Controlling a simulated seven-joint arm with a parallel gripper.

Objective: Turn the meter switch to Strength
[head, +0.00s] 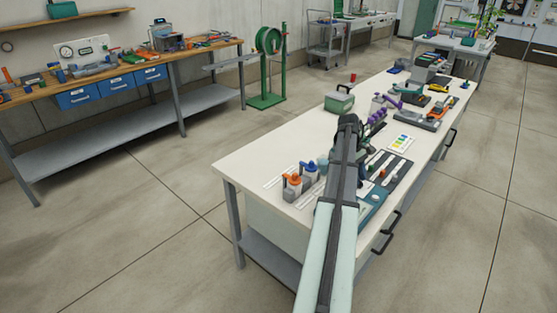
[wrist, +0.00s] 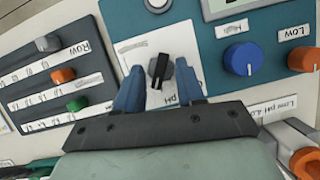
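The meter switch (wrist: 160,70) is a black knob with a light pointer line on a white plate, set in a teal panel (wrist: 208,60). My gripper (wrist: 159,72) is open, with one blue finger on each side of the knob. Gaps show between the knob and both fingers. In the head view the teal panel (head: 373,203) shows beside my arm; the switch is hidden there.
A blue knob (wrist: 243,59) labelled "High" and an orange knob (wrist: 303,59) labelled "Low" sit to the right. A dark panel (wrist: 62,88) labelled "Row" with green and orange pieces lies left.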

